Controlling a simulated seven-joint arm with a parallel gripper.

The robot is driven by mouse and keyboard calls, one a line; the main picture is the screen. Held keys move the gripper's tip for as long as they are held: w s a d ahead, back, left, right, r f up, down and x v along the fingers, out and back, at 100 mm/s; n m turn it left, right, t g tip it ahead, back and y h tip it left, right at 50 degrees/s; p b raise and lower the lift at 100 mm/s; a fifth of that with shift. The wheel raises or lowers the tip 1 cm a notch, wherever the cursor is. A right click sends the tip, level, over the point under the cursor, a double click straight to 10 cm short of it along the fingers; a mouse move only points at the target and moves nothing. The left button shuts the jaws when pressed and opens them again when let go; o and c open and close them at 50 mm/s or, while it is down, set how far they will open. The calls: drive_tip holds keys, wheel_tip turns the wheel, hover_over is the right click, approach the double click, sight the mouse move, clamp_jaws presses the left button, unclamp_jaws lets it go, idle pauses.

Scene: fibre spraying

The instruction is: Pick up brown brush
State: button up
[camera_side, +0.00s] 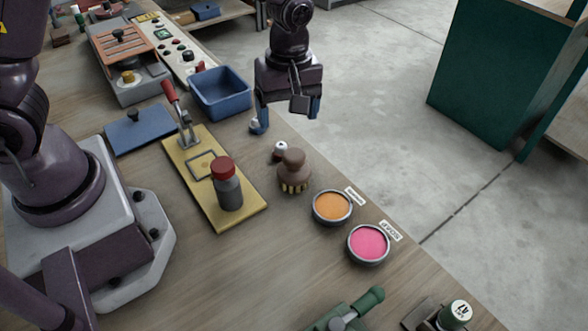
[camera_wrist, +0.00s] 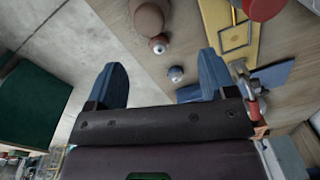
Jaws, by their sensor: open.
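The brown brush (camera_side: 293,173) stands upright on the wooden table, with a rounded knob on top and pale bristles below. In the wrist view its round brown knob (camera_wrist: 148,17) shows at the top edge, beyond my fingertips; the bristles do not show there. My gripper (camera_side: 288,116) is above the table's edge, behind the brush in the side view. Its two blue fingers are spread wide and nothing is between them. In the wrist view my gripper (camera_wrist: 162,58) also shows open.
A yellow board (camera_side: 240,209) with a red-capped bottle (camera_side: 228,186) and clamp stands left. Bowls of orange (camera_side: 332,206) and pink (camera_side: 368,244) powder stand right. A blue bin (camera_side: 221,94) is near my gripper.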

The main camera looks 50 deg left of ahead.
sight(294, 153)
drive_tip(key=f+n, duration=0.1)
drive_tip(key=f, duration=0.1)
drive_tip(key=f+n, duration=0.1)
drive_tip(key=f, duration=0.1)
drive_tip(key=w+f+n, duration=0.1)
drive_tip(key=f, duration=0.1)
drive_tip(key=shift+f, duration=0.25)
drive_tip(key=shift+d+f, duration=0.15)
drive_tip(key=shift+f, duration=1.35)
drive_tip(key=shift+d+f, duration=0.1)
drive_tip(key=shift+f, duration=1.4)
drive_tip(key=c, duration=1.1)
drive_tip(key=shift+r, duration=0.2)
wheel_tip(294, 153, up, 10)
drive_tip(key=shift+f, duration=0.1)
